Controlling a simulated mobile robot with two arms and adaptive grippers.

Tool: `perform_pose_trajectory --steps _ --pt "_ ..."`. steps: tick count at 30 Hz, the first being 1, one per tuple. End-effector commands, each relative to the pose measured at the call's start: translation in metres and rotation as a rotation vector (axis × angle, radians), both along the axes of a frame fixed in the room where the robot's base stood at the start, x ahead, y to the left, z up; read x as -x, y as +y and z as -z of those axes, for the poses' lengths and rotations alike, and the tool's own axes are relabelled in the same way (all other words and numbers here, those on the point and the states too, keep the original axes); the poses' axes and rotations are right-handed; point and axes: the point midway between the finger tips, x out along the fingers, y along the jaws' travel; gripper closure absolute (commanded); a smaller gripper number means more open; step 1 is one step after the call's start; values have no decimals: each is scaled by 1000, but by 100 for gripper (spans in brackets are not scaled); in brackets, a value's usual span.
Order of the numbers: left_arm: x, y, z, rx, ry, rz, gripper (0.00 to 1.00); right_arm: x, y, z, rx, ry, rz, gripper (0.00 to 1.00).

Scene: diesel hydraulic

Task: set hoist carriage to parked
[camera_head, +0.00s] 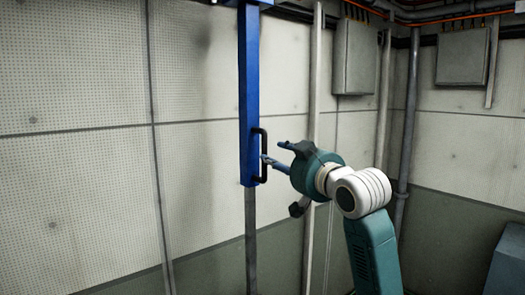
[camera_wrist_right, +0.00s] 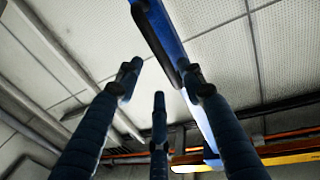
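The hoist carriage appears to be the blue upright beam (camera_head: 249,90) on the left of centre in the head view. A black D-shaped handle (camera_head: 263,172) is fixed near its lower end. My right gripper (camera_head: 274,153) reaches in from the right, with its fingertips close beside the handle. I cannot tell whether they touch it. In the right wrist view its fingers (camera_wrist_right: 160,88) are spread with nothing between them. The blue beam (camera_wrist_right: 165,30) passes behind the right-hand finger there, which partly hides it. My left gripper is not in view.
A grey rail (camera_head: 251,240) continues below the blue beam along the panelled wall. Grey boxes (camera_head: 354,57) and pipes (camera_head: 408,110) are on the wall to the right. A blue-grey cabinet (camera_head: 508,262) stands at the lower right. The wall left of the beam is clear.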

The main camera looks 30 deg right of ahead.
Motion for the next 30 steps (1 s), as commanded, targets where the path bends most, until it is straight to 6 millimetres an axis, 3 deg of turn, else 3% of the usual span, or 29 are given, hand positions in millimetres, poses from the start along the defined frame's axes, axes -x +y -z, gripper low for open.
perform_pose_trajectory --steps 3,10,15,23,29,30 --pt "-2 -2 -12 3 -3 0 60 -25 -3 -3 -3 3 -1 61" --pt "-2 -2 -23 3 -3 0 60 -59 -7 -2 -2 1 0 61" --pt "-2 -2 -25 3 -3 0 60 -69 -8 0 1 1 0 61" --pt "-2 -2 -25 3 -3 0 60 -70 -8 0 2 0 0 61" --pt "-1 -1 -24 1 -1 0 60 -70 -8 0 2 0 0 99" --pt "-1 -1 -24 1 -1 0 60 -70 -8 0 1 0 0 100"
